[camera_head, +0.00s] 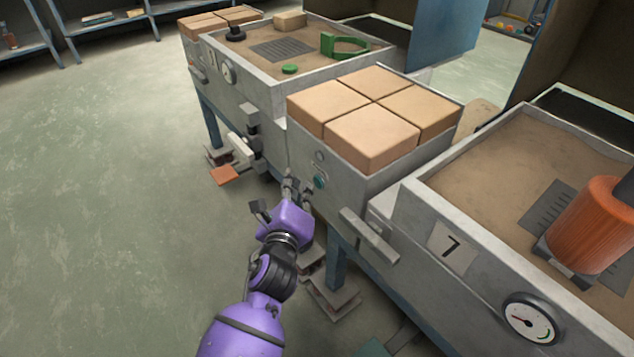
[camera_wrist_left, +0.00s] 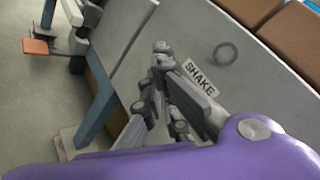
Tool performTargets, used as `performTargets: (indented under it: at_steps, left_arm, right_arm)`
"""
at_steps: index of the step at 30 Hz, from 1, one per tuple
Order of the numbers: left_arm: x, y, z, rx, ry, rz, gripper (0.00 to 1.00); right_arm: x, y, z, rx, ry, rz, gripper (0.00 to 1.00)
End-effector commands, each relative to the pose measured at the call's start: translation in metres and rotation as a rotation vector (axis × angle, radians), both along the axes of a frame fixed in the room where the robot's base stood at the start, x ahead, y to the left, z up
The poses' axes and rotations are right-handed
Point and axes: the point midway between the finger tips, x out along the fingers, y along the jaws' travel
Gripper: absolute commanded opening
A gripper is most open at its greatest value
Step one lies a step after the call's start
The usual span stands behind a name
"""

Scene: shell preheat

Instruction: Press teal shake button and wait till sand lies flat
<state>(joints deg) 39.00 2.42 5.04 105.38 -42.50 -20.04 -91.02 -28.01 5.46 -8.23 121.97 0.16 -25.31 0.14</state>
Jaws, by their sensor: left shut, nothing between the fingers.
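The teal shake button (camera_head: 320,182) is on the front of the grey housing below the tan blocks. My left gripper (camera_head: 297,188) is shut and empty, its tips just left of the button; I cannot tell whether they touch the housing. In the left wrist view, the shut fingers (camera_wrist_left: 161,58) point along the grey panel beside the SHAKE label (camera_wrist_left: 201,78), and the button does not show. Sand (camera_head: 530,150) fills the near bed marked 7 and looks mostly smooth. More sand (camera_head: 270,38) lies in the far bed. My right gripper is out of view.
Several tan blocks (camera_head: 372,138) stand on the housing above the button. A grey lever (camera_head: 369,236) sticks out to the right of my gripper. An orange-brown cylinder (camera_head: 592,228) stands in the near bed, above a gauge (camera_head: 530,319). The floor at left is clear.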

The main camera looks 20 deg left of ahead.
Motion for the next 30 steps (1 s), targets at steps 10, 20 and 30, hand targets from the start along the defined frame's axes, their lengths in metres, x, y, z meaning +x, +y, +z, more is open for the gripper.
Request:
performTargets:
  at_steps: [10,20,30]
  left_arm:
    - [0.0046,-0.0037,0.0006,0.0,-0.001,-0.001,0.0]
    - [0.0069,-0.0054,0.0002,0.0,0.0,0.0,0.0]
    - [0.0085,-0.0067,0.0,0.0,0.0,0.0,0.0]
  right_arm:
    - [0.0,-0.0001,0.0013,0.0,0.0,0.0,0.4]
    - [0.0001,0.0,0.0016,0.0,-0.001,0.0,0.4]
    - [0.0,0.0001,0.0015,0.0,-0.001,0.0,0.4]
